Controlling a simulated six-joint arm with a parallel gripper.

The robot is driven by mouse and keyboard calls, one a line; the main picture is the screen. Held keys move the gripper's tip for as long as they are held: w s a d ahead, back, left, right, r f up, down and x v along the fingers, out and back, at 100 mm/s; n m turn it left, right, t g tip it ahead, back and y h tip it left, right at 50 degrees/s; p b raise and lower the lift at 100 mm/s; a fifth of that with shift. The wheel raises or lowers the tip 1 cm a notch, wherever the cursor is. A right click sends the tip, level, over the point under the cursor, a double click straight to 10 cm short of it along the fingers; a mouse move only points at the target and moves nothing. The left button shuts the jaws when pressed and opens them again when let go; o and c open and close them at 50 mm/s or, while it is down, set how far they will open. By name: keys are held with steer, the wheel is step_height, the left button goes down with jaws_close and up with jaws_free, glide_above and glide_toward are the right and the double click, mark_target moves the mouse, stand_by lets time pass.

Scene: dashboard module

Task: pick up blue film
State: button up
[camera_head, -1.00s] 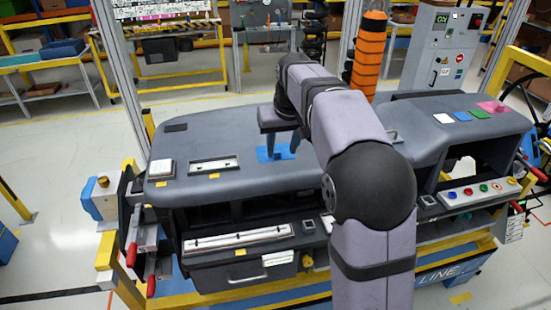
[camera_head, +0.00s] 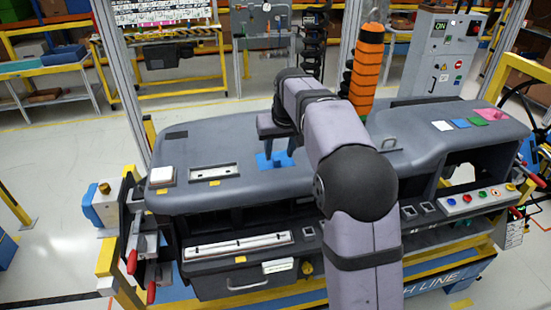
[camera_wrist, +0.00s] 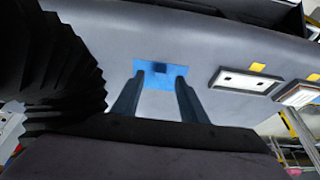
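A blue film (camera_head: 274,165) lies flat on the grey dashboard (camera_head: 230,145), near its middle. In the wrist view, the film (camera_wrist: 158,84) has a small darker blue tab standing up at its far part. My gripper (camera_head: 279,157) points down over the film in the head view. In the wrist view, my gripper (camera_wrist: 160,76) is open, with one finger at each side of the film and the tab between them, slightly beyond the tips. Nothing is held. I cannot tell whether the fingertips touch the film or dashboard.
White, blue, green and pink patches (camera_head: 460,123) lie on the dashboard's right part. A rectangular vent frame (camera_head: 214,171) and a white square part (camera_head: 162,175) are at left. A metal handle (camera_head: 384,143) is right of my arm. An orange-banded column (camera_head: 368,62) stands behind.

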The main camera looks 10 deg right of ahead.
mark_target(277, 160)
steer(key=shift+p+x, duration=0.95)
steer(key=shift+x, duration=1.1)
jaws_close()
